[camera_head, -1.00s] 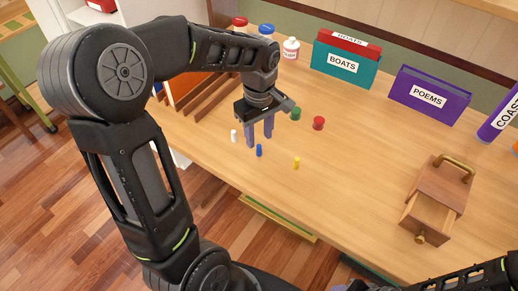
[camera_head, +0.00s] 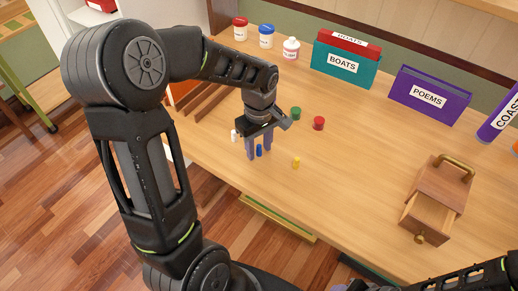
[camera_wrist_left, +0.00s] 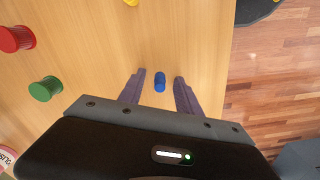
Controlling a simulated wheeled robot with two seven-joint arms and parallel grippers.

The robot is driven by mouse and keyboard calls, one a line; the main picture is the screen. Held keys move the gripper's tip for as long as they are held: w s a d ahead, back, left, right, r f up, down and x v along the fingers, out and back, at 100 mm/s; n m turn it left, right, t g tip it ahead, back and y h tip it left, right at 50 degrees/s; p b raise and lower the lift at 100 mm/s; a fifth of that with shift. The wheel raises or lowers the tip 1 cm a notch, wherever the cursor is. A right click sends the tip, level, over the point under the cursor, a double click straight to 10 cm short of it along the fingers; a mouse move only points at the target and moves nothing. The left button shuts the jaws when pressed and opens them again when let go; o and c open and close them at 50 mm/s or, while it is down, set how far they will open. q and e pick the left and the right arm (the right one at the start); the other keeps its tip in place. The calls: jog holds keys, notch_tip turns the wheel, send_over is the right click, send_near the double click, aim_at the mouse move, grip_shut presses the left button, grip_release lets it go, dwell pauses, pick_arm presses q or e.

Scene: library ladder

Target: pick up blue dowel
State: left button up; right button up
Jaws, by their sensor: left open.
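The blue dowel (camera_head: 259,150) is a small upright peg on the wooden table, near its front edge. My left gripper (camera_head: 259,156) is open and points down over it, with one finger on each side of the dowel. In the left wrist view the blue dowel (camera_wrist_left: 160,82) shows between the two fingertips (camera_wrist_left: 159,76), with a gap on both sides. I cannot tell exactly how high the fingertips are above the table. My right gripper is not in view; only part of my right arm shows at the lower right.
A white dowel (camera_head: 234,135) stands close left of the left gripper, and a yellow dowel (camera_head: 296,162) stands to its right. A small wooden box with an open drawer (camera_head: 428,217) is at the right.

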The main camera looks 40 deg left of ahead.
aim_at(259, 146)
pick_arm(q)
jog(key=shift+c, duration=0.2)
grip_shut()
dwell(0.5)
notch_tip(259, 146, up, 10)
dwell(0.4)
dwell(0.5)
